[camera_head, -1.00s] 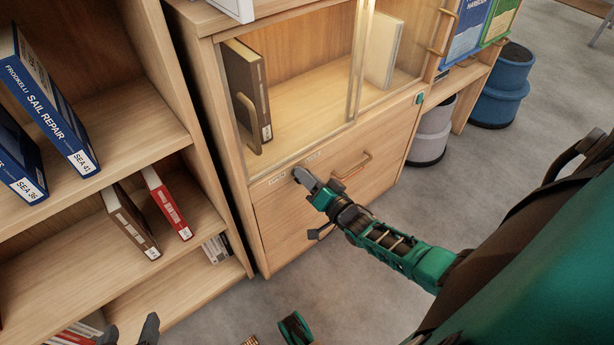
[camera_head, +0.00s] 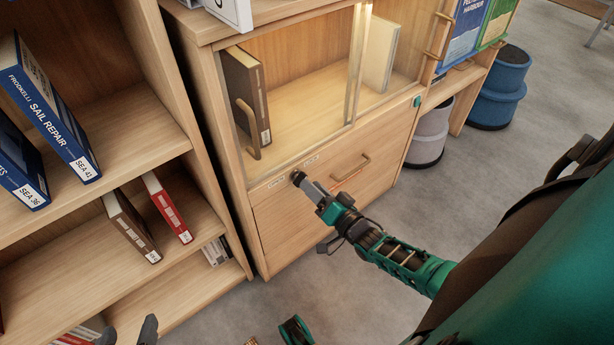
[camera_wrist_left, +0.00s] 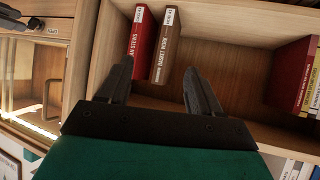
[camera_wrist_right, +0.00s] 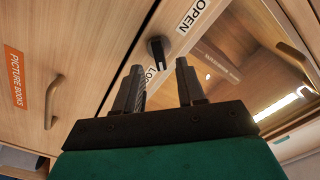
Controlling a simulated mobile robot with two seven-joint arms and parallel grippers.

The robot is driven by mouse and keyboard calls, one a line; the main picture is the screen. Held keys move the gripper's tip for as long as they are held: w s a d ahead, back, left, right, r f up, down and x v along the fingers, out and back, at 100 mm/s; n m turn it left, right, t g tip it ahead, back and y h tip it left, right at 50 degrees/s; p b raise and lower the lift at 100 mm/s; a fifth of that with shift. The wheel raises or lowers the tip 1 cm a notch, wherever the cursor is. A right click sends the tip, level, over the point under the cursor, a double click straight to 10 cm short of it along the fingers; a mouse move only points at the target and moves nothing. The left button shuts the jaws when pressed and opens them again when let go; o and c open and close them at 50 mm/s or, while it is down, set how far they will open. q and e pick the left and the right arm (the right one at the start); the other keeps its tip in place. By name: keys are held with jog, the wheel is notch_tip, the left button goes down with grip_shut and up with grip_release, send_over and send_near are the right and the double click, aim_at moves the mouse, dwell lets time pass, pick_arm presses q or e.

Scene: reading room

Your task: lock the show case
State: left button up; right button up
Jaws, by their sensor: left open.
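The show case (camera_head: 236,185) is a wooden cabinet with glass fronts above a drawer. A small dark knob (camera_head: 298,177) sits on its front rail, between an OPEN label (camera_head: 276,182) and a LOCK label (camera_head: 312,160). My left gripper (camera_head: 129,332) is open and empty at the lower left, and faces bookshelves in the left wrist view (camera_wrist_left: 160,78).
A bookshelf (camera_head: 90,250) with several books stands to the left of the case. A drawer handle (camera_head: 350,168) sticks out right of the knob. Blue and grey stools (camera_head: 498,90) stand at the right. Grey floor (camera_head: 480,190) is clear in front.

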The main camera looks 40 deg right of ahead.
jog(key=s+p, duration=0.1)
jog(key=s, duration=0.8)
jog(key=shift+s+d, duration=0.15)
jog(key=shift+d, duration=0.2)
